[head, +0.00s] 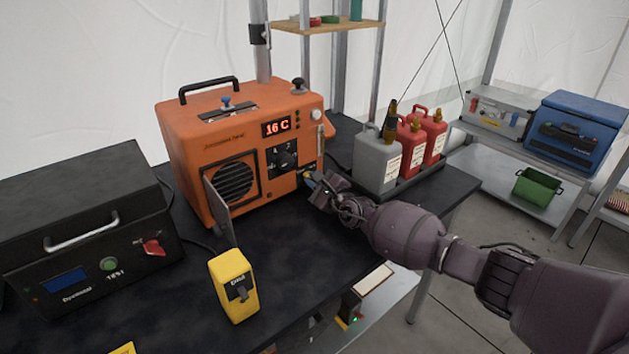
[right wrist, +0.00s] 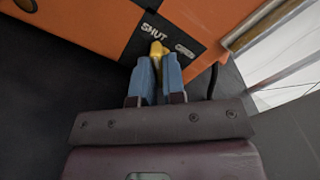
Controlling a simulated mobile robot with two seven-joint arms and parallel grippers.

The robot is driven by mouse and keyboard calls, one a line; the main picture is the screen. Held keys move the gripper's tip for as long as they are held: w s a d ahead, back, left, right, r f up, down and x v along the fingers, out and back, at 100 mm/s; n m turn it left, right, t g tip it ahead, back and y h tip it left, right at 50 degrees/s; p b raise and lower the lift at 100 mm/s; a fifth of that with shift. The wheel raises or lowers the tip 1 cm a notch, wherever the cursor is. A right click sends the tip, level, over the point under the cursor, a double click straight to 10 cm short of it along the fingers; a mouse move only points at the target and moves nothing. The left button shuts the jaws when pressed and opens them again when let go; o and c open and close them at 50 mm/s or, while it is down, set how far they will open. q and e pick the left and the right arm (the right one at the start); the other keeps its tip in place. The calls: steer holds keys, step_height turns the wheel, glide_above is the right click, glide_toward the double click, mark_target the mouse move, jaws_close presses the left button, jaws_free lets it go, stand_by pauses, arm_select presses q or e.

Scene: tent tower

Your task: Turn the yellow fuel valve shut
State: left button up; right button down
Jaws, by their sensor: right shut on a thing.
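The yellow fuel valve (right wrist: 157,48) sits on a black label plate low on the front of the orange heater (head: 235,140). The word SHUT (right wrist: 153,31) stands beside the valve, with a smaller unreadable label to its right. My right gripper (right wrist: 157,65) is shut on the valve, its blue fingers on either side of the yellow handle. In the head view my right gripper (head: 316,184) is at the heater's lower right front corner and mostly hides the valve. I cannot tell the handle's exact angle. My left gripper is not in view.
A grey jerrycan (head: 377,160) and two red ones stand in a tray right of the heater. The heater's small grey door (head: 216,209) hangs open. A yellow switch box (head: 233,286) and a black unit (head: 90,225) are on the table.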

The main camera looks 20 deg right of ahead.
stand_by(0.5)
steer(key=c, duration=1.3)
jaws_free()
steer(key=shift+o, duration=0.5)
steer(key=shift+s, duration=0.1)
steer(key=shift+s+d+r+p, duration=0.1)
steer(key=shift+s+d+p, duration=0.15)
steer(key=shift+s, duration=0.25)
steer(key=p+v, duration=0.2)
steer(key=v, duration=0.7)
steer(key=shift+s+p, duration=0.25)
steer(key=shift+p, duration=0.05)
